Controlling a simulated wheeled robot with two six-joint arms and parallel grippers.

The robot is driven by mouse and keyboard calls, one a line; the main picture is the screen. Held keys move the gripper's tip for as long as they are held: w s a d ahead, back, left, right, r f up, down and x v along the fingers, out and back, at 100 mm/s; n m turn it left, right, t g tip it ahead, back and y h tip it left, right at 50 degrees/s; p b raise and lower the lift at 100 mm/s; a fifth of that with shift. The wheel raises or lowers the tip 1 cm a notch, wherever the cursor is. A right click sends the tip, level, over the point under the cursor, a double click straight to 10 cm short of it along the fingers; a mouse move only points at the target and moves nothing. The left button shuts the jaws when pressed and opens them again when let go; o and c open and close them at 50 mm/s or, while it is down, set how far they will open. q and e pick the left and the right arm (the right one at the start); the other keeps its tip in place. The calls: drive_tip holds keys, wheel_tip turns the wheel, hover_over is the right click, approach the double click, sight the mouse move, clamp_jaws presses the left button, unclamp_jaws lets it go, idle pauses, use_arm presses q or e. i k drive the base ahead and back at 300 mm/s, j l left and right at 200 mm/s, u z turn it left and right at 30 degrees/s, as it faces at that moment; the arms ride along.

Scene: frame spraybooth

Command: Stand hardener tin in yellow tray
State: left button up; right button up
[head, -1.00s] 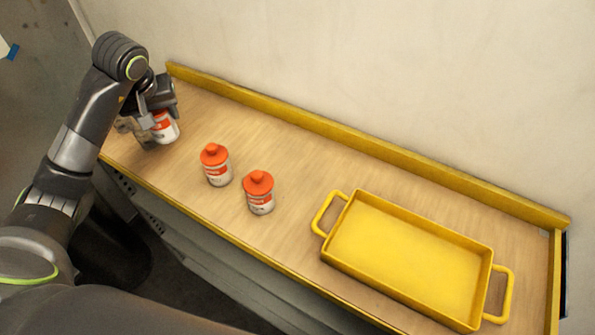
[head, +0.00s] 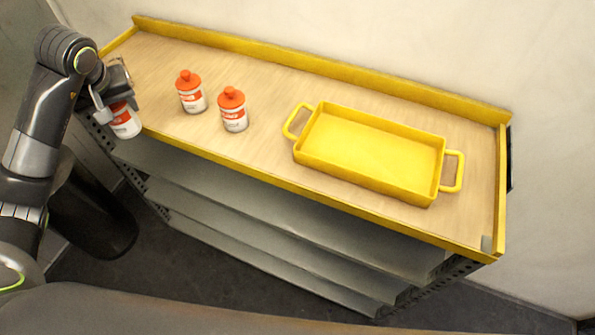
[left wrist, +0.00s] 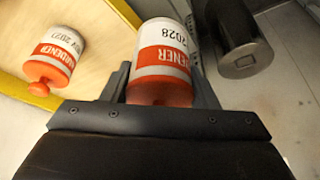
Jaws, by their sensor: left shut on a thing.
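My left gripper (head: 116,100) is shut on a white tin with an orange-red band (head: 126,124), at the left end of the bench by its front edge. In the left wrist view the held tin (left wrist: 162,60) lies between the fingers; its label reads "...DENER" and "2028". Two similar tins with orange-red caps stand upright on the bench, a left one (head: 191,95) and a right one (head: 233,112). A tin labelled as hardener (left wrist: 55,58) also shows in the left wrist view. The yellow tray (head: 368,183) is empty, right of the tins. My right gripper is out of view.
The wooden bench top (head: 265,155) has a raised yellow rim (head: 330,70) at the back. Grey shelves (head: 290,235) lie below it. A dark cylinder (left wrist: 240,50) stands on the floor in the left wrist view. Bench space between the right tin and the tray is clear.

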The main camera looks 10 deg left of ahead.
sight(369, 154)
drive_tip(key=k+l, duration=0.1)
drive_tip(key=l, duration=0.3)
drive_tip(key=k+l, duration=0.1)
drive_tip(key=l, duration=0.3)
drive_tip(key=k+l+u, duration=0.1)
drive_tip(key=l, duration=0.3)
drive_tip(key=k+l, duration=0.15)
drive_tip(key=l, duration=0.25)
drive_tip(key=i+l, duration=0.1)
drive_tip(key=l, duration=0.45)
drive_tip(key=i+l+u, duration=0.1)
drive_tip(key=l, duration=0.45)
